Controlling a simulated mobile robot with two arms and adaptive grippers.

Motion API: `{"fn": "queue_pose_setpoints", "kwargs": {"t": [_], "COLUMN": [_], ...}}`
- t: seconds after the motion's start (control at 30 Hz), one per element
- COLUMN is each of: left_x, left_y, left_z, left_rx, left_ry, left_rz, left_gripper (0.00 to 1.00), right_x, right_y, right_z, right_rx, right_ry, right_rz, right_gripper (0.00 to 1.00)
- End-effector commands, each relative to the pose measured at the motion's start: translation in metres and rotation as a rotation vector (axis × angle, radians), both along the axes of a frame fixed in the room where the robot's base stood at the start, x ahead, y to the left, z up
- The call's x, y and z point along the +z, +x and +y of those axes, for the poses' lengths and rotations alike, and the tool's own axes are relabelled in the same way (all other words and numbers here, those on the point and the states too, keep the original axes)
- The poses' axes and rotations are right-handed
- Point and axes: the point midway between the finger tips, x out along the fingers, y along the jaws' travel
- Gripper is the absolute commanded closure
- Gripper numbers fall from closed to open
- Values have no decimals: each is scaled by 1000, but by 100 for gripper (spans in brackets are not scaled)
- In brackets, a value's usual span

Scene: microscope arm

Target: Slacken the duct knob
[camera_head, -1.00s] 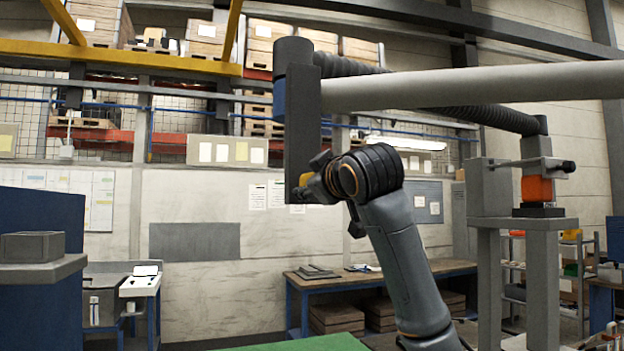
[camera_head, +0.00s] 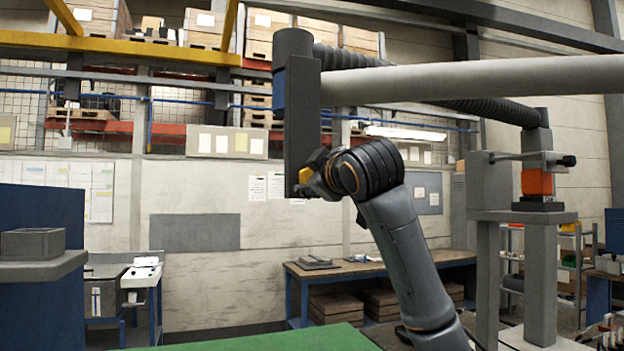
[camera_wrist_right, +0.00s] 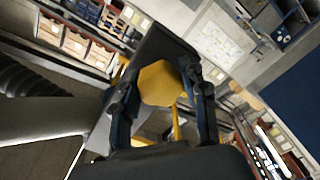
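The duct knob (camera_wrist_right: 160,83) is yellow and many-sided, and sits on the dark hanging post (camera_head: 300,115) at the end of the light grey duct arm (camera_head: 470,82). In the head view my right gripper (camera_head: 306,182) is at the post's lower end, and a small part of the yellow knob shows there. In the right wrist view the knob lies between the two fingers of my right gripper (camera_wrist_right: 160,88), which appear to press on its sides. The knob's far side is hidden. My left gripper is not in view.
A ribbed hose (camera_head: 490,109) runs behind the duct arm. A grey stand with an orange block (camera_head: 537,183) is at the right. A green surface (camera_head: 265,341) lies below. A workbench (camera_head: 360,268) stands by the back wall. A blue cabinet (camera_head: 40,215) is at the left.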

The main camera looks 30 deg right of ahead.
Motion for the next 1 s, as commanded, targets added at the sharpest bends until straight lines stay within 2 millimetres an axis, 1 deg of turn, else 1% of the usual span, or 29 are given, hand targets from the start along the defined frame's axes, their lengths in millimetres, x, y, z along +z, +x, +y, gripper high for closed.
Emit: {"fn": "queue_pose_setpoints", "kwargs": {"t": [0.03, 0.07, 0.37, 0.47, 0.57, 0.8, 0.9, 1.0], "left_x": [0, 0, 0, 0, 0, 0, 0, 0], "left_y": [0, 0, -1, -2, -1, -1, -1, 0], "left_z": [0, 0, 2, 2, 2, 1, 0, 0], "left_rx": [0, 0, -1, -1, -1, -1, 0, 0], "left_ry": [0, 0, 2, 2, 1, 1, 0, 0], "left_rz": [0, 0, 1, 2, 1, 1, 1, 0], "left_gripper": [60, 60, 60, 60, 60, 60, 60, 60], "right_x": [0, 0, 0, 1, 1, 1, 1, 1], "right_y": [0, 0, 0, -6, -19, -69, -88, -102], "right_z": [0, 0, 0, 2, 5, 17, 21, 25], "right_rx": [1, 1, 1, 2, 2, 1, 0, 2], "right_ry": [0, 0, 1, 0, 1, 0, -1, -1], "right_rz": [1, 1, -1, -3, -4, -5, -4, -3], "right_gripper": [41, 36, 36, 36, 36, 36, 36, 36]}}
